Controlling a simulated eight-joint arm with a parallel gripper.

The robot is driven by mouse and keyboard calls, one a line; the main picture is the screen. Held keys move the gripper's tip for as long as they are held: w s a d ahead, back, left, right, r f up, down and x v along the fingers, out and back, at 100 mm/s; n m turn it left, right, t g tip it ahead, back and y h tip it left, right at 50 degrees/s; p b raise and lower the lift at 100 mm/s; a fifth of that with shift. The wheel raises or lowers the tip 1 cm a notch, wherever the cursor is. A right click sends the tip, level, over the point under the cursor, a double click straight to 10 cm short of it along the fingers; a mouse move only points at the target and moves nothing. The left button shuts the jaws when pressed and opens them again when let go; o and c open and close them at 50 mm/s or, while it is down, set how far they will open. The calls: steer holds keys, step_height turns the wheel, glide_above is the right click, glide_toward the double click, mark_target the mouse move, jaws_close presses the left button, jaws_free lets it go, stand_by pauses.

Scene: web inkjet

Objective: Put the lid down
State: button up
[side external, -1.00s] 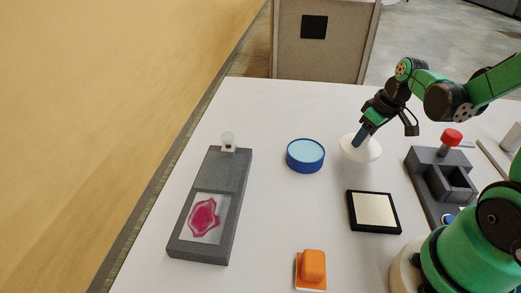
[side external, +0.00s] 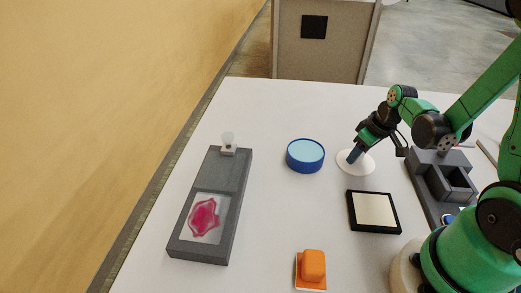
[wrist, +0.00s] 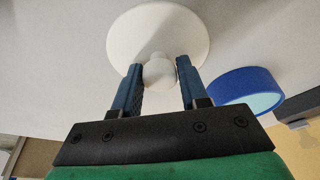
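The lid (side external: 346,165) is a round white disc with a small knob. In the side view it is low at the right of the table, right of the blue dish, level or nearly so. I cannot tell whether it touches the table. In the wrist view the lid (wrist: 185,35) shows with its knob between my fingertips. My gripper (wrist: 160,75) appears shut on this knob, one blue finger on each side. In the side view my gripper (side external: 354,156) points down at the lid's middle and hides the knob.
The blue dish (side external: 305,166) stands left of the lid. A black-framed pale pad (side external: 373,212) lies in front of it. A dark grey compartment tray (side external: 437,172) is at right. A grey block with a pink picture (side external: 222,172) lies left, and an orange block (side external: 313,265) near the front.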

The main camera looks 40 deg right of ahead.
mark_target(366, 169)
steer(key=o, duration=0.3)
steer(key=shift+r, duration=0.1)
steer(key=v, duration=1.2)
steer(key=w+a+r+t, duration=0.1)
steer(key=w+a+t, duration=0.2)
steer(key=a, duration=1)
steer(key=shift+a+r+t, duration=0.25)
steer(key=shift+a+t, duration=0.15)
steer(key=shift+t, duration=0.1)
steer(key=shift+w, duration=0.1)
